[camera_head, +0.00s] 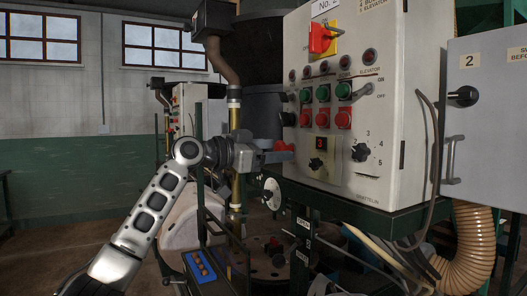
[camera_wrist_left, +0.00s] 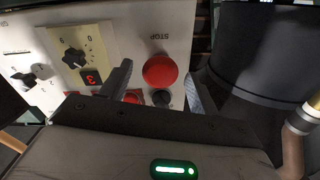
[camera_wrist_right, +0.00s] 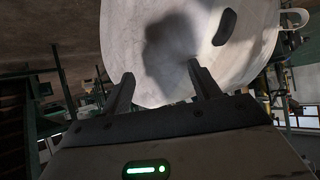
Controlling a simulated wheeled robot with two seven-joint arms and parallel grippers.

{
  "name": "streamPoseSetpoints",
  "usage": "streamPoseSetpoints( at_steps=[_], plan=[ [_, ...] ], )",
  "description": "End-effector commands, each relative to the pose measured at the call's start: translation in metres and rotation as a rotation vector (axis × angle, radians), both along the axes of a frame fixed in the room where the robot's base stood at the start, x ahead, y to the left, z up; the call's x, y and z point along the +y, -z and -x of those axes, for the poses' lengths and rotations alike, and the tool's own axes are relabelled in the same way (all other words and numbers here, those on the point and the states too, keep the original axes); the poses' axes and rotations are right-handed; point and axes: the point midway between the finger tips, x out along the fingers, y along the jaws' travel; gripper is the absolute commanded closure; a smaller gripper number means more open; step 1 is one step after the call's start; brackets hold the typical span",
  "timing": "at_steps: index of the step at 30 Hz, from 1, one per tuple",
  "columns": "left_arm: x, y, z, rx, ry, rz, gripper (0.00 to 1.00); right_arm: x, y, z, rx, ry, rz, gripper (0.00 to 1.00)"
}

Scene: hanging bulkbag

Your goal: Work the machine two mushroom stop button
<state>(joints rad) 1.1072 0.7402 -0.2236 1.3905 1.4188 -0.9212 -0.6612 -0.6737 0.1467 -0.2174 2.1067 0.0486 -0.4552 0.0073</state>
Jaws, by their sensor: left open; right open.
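The red mushroom stop button (camera_wrist_left: 160,70) sits on a pale panel marked STOP in the left wrist view. In the head view it shows as a red knob (camera_head: 284,146) on the left side of the control cabinet (camera_head: 375,90) labelled No. 2. My left gripper (camera_head: 277,156) is open at that side. In the left wrist view its fingers (camera_wrist_left: 158,84) stand apart, one on each side of the button; I cannot tell whether they touch it. My right gripper (camera_wrist_right: 162,88) is open in front of a pale rounded surface (camera_wrist_right: 180,50), and is out of the head view.
A small black knob (camera_wrist_left: 163,98) sits by the stop button. The cabinet front carries a red and yellow switch (camera_head: 322,39), green and red buttons and dials. A dark cylinder (camera_wrist_left: 265,60) stands close to the left gripper. A grey door (camera_head: 490,110) hangs at the right.

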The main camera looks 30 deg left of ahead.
Motion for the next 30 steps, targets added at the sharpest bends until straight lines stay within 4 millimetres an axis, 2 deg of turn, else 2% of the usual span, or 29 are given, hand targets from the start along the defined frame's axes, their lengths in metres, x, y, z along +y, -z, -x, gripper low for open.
streamPoseSetpoints(
  at_steps=[5,15,21,25,30],
  plan=[
    [0.010,0.003,0.015,0.000,-0.002,-0.001,0.39,0.001,0.006,0.000,-0.001,0.002,-0.007,0.38],
    [0.051,0.005,0.084,0.001,-0.005,-0.003,0.39,0.006,0.014,-0.004,-0.021,0.014,-0.054,0.38],
    [0.070,0.003,0.118,0.002,-0.004,-0.003,0.39,0.007,0.018,-0.003,-0.025,0.017,-0.075,0.38],
    [0.078,0.002,0.131,0.001,-0.002,-0.001,0.39,0.007,0.018,-0.002,-0.028,0.018,-0.082,0.38],
    [0.081,0.000,0.138,0.001,0.000,0.000,0.39,0.007,0.017,-0.001,-0.027,0.019,-0.085,0.38]
  ],
)
